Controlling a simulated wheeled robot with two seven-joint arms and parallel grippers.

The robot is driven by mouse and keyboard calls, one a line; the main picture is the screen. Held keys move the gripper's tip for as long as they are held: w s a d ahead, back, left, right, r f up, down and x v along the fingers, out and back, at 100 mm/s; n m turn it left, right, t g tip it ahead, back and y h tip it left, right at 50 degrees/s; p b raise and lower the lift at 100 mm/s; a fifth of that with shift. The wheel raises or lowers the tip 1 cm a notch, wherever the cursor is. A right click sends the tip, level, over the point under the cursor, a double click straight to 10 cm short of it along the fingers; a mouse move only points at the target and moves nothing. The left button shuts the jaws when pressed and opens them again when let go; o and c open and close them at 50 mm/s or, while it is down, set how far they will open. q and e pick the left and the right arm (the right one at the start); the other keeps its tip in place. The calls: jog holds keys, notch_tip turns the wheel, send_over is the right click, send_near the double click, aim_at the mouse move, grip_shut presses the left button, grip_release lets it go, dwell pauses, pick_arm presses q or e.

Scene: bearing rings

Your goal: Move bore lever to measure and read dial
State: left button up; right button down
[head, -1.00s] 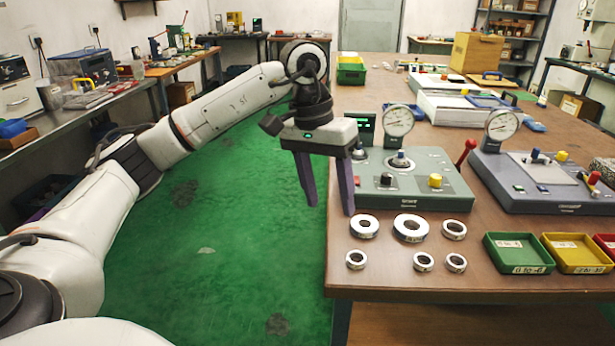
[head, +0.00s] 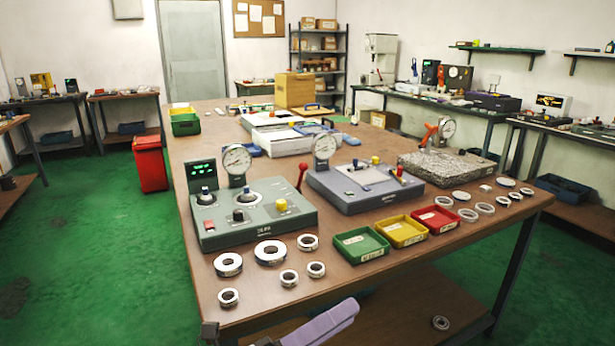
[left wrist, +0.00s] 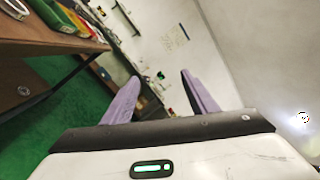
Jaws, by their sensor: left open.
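A grey-green gauge station (head: 262,228) stands on the near left of the bench with a round dial (head: 237,160), a green-lit display (head: 202,174) and a yellow knob. A red-knobbed lever (head: 302,172) rises at its right side, by a blue-grey station (head: 366,192) with its own dial (head: 325,147). The dial readings are too small to read. My left gripper (head: 322,325) shows partly at the bottom edge, in front of the bench and apart from the stations. In the left wrist view its two purple fingers (left wrist: 160,80) are spread and empty. My right gripper is out of view.
Several bearing rings (head: 270,252) lie at the bench's near left. Green (head: 361,245), yellow (head: 402,231) and red (head: 435,219) trays sit to their right. A granite-based gauge (head: 452,168) and more rings are farther right. A red bin (head: 150,163) stands left of the bench.

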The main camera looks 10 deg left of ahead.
pick_arm(q)
jog(key=s+a+f+n+y, duration=0.2)
jog(key=a+f+n+y, duration=0.15)
jog(key=f+n, duration=0.4)
jog(key=s+a+f+n+y, duration=0.2)
jog(key=f+n+y, duration=0.2)
jog(key=f+n, duration=0.3)
jog(key=s+a+f+n+y, duration=0.2)
jog(key=a+f+n+y, duration=0.15)
jog(key=f+n, duration=0.35)
jog(key=s+f+n+g+y, duration=0.2)
jog(key=s+f+n+g, duration=0.3)
jog(key=s+f+n, duration=0.4)
jog(key=s+f, duration=0.1)
jog(key=s, duration=0.2)
jog(key=shift+s+a+f, duration=0.15)
jog(key=shift+s+a, duration=0.05)
jog(key=shift+s, duration=0.05)
